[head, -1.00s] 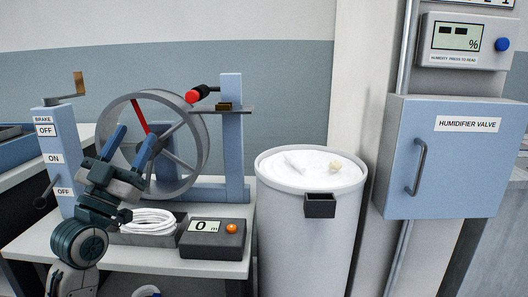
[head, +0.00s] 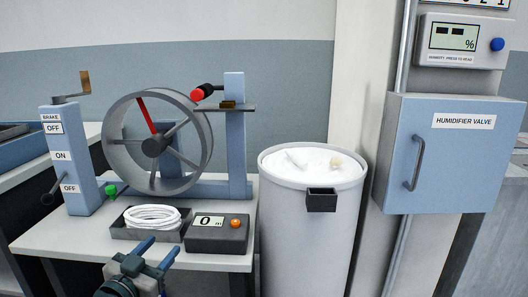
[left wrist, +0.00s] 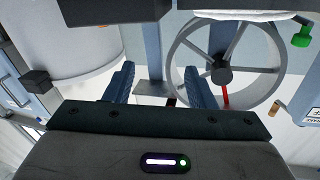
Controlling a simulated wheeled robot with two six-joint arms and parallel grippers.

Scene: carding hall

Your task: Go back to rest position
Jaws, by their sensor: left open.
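My left gripper (head: 155,250) is low in the head view, in front of the table's front edge. Its two blue fingers are apart with nothing between them. It also shows in the left wrist view (left wrist: 165,82), with fingers spread and empty. My right gripper is in neither view. Ahead of the left gripper, on the table (head: 60,240), stand a grey wheel (head: 204,150) with one red spoke, a tray with a coil of white cord (head: 152,217), and a dark counter box (head: 217,234) reading 0 with an orange button.
A blue brake post (head: 75,165) with a crank stands at the table's left, a green knob (head: 111,190) beside it. A white drum (head: 310,240) full of white material stands right of the table. A humidifier valve cabinet (head: 455,165) and a display box (head: 462,40) are farther right.

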